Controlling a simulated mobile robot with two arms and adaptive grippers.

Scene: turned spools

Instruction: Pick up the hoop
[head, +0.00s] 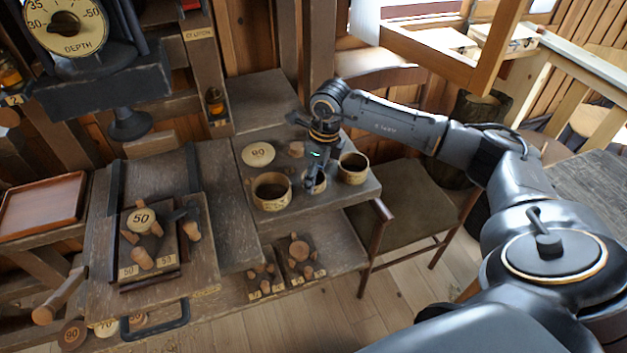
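Three round, pale wooden hoop-like pieces with dark openings stand on the grey wooden bench top (330,200). The left one (271,203) is the widest, the right one (354,177) stands apart near the bench's right end, and a smaller middle one (314,188) is partly hidden by my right gripper. The view does not show which is the task's hoop. My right gripper (320,186) points down at the middle piece, its fingers at or over its rim. Whether the fingers are open or closed on it is too small to tell. My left gripper is out of view.
A peg board with a disc marked 50 (141,219) sits to the left. A lower shelf (335,252) holds small peg boards. A chair (412,207) stands close to the bench's right end.

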